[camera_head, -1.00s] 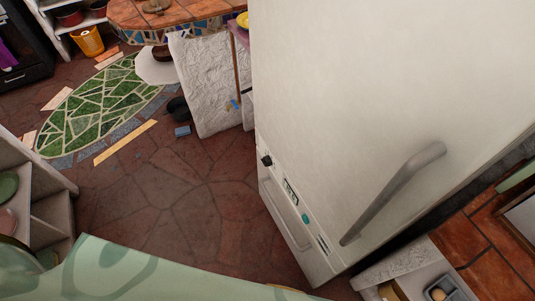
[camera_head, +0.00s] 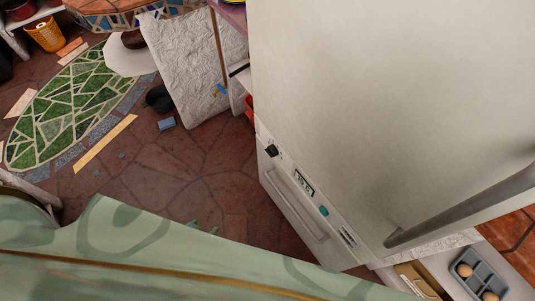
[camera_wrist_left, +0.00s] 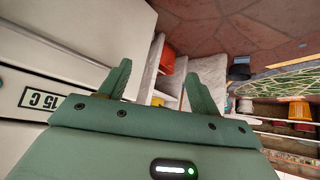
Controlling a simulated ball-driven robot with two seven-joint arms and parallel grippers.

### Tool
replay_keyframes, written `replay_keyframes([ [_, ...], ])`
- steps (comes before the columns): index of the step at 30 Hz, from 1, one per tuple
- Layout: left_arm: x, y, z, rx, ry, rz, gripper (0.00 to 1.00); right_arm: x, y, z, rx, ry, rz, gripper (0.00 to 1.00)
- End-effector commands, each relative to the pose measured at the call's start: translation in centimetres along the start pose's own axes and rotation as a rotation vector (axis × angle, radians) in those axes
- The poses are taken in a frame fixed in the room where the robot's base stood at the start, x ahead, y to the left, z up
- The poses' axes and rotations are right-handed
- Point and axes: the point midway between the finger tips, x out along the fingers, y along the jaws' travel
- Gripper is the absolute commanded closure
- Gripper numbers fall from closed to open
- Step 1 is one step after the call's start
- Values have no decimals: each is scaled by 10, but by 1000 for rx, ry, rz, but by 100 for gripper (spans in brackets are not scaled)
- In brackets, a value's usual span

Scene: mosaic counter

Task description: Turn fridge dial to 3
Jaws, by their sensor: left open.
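The white fridge (camera_head: 350,90) fills the right of the head view. What the dial points to is too small to read. My left gripper (camera_head: 204,227) shows only its green fingertips, at the lower middle, apart from the dial. My right gripper is not in view.
The long fridge handle (camera_head: 465,207) sticks out on the right. An egg tray (camera_head: 475,275) lies at the lower right. Stone floor (camera_head: 165,185) is clear left of the fridge, with a green mosaic (camera_head: 70,110) and a white textured panel (camera_head: 195,65) beyond.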

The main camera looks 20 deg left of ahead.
Motion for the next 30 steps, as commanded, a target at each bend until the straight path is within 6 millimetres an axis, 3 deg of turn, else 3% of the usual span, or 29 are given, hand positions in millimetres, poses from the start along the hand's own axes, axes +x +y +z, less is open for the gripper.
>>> replay_keyframes([
  [5, 26, -6, -25, -46, 120, 36, 37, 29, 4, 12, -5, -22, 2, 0],
  [11, 56, -8, -70, -123, 315, 143, 37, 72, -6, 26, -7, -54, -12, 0],
  [18, 86, 2, -130, -220, 554, 452, 37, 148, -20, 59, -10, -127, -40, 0],
  [21, 88, 13, -147, -243, 595, 617, 37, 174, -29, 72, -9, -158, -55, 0],
  [25, 83, 24, -160, -253, 601, 756, 37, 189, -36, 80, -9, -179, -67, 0],
  [30, 79, 32, -172, -253, 601, 812, 37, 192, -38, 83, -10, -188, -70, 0],
])
